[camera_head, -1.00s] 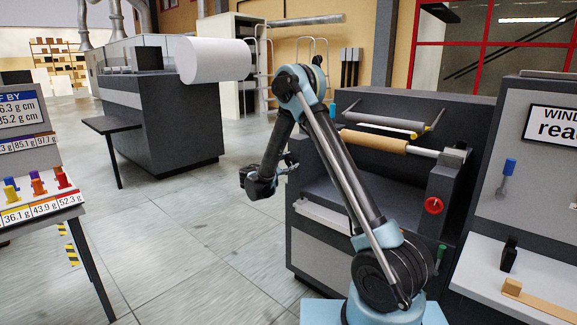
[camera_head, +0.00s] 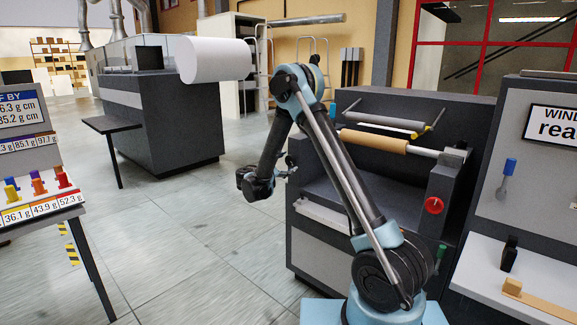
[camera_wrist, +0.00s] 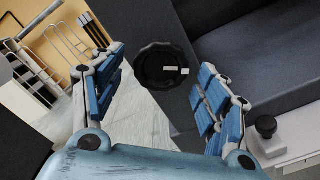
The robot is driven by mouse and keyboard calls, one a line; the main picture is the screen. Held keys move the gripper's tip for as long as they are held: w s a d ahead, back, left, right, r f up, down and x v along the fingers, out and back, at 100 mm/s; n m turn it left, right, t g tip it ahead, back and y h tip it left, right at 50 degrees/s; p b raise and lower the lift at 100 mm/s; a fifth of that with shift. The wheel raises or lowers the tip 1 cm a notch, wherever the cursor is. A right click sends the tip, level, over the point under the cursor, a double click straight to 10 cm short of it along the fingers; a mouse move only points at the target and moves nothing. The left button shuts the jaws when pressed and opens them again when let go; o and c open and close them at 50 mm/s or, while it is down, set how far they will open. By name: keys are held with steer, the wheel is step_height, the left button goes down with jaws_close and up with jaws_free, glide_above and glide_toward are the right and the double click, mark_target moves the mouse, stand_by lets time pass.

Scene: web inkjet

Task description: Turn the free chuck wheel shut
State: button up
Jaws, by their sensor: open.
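A black scalloped wheel (camera_wrist: 160,66) with pale marks on its face shows in the wrist view, ahead of and between the fingers of my gripper (camera_wrist: 160,85). The blue-padded fingers are spread apart, with clear space on both sides of the wheel and nothing held. In the head view my gripper (camera_head: 287,168) is low, beside the left end of the dark winding machine (camera_head: 330,185). The black wheel cannot be made out there. A red wheel (camera_head: 433,205) sits on the machine's right end, away from my gripper.
A brown roll (camera_head: 375,141) lies across the machine. A dark knob (camera_wrist: 266,126) is near the right finger in the wrist view. A bench (camera_head: 500,270) with tools stands at right, and a label stand (camera_head: 40,190) at left. The floor between is open.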

steer(key=v, duration=1)
steer(key=s+d+r+m+g+y, duration=0.1)
steer(key=s+d+r+m+g, duration=0.1)
steer(key=d, duration=0.6)
steer(key=s+d+r+m+g, duration=0.3)
steer(key=d, duration=0.6)
steer(key=s+d+r+m+g+y, duration=0.1)
steer(key=s+d+r+m+g, duration=0.1)
steer(key=d, duration=0.6)
steer(key=s+d+m+g+y, duration=0.2)
steer(key=s+d+m+g, duration=0.15)
steer(key=s+d, duration=0.8)
steer(key=s+f+m+y, duration=0.3)
steer(key=s+f+m, duration=0.1)
steer(key=s, duration=0.8)
steer(key=s+a+f+m+g+y, duration=0.1)
steer(key=s+f+m+y, duration=0.3)
steer(key=s, duration=0.9)
step_height(320, 180, down, 2)
steer(key=shift+a+f+m, duration=0.1)
steer(key=shift+a+m, duration=0.2)
steer(key=shift+m, duration=0.35)
